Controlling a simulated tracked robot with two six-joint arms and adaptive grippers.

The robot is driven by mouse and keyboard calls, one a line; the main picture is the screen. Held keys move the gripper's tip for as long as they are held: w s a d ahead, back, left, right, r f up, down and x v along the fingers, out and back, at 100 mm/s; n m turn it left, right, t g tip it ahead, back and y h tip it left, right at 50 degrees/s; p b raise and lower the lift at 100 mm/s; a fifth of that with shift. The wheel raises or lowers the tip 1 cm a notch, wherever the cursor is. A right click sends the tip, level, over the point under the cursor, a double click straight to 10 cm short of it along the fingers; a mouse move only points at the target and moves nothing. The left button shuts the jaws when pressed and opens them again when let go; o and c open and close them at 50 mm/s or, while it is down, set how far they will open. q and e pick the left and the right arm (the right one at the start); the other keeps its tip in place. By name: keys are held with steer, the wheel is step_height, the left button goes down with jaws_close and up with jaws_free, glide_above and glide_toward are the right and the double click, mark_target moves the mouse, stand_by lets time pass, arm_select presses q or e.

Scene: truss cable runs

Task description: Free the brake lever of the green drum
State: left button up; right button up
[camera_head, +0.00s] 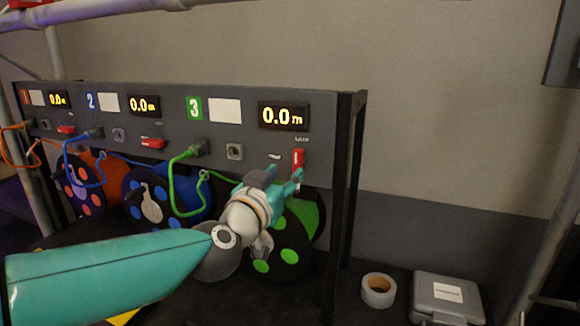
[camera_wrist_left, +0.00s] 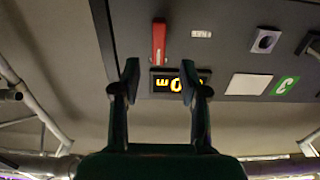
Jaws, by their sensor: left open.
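The green drum (camera_head: 299,222) sits under panel section 3, partly hidden behind my left arm. Its red brake lever (camera_head: 298,159) stands upright on the panel below the 0.0 m display (camera_head: 283,116). My left gripper (camera_head: 285,176) is open and empty, just below the panel's lower right part, with one finger close to the lever. Whether they touch cannot be told. In the left wrist view, which is upside down, the red lever (camera_wrist_left: 159,42) lies beyond the two spread fingertips (camera_wrist_left: 159,80), roughly in line with the gap between them.
Panel sections 1 and 2 have their own red levers, the middle one (camera_head: 152,142) lying flat. A green cable (camera_head: 171,177) is plugged in left of my gripper. The rack post (camera_head: 345,190) stands right. A tape roll (camera_head: 378,290) and grey case (camera_head: 446,297) lie beyond it.

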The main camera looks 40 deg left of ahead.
mark_target(296, 164)
arm_select(q)
steer(key=x, duration=0.6)
steer(key=shift+w, duration=0.2)
